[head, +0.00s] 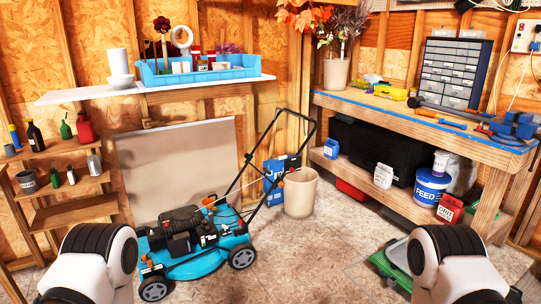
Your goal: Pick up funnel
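I cannot make out a funnel for certain in the head view. A white cylinder standing on a white bowl-like piece (120,81) is at the left end of the wall shelf, but its exact form is too small to tell. My two white arms reach in at the bottom left and bottom right. Neither gripper's fingers show.
A blue push mower (205,245) stands on the floor at left centre, beside a beige bin (300,192). A workbench (420,122) with tools runs along the right wall. A green-edged object (391,266) lies on the floor. Bottles stand on the left shelves (75,181). The centre floor is clear.

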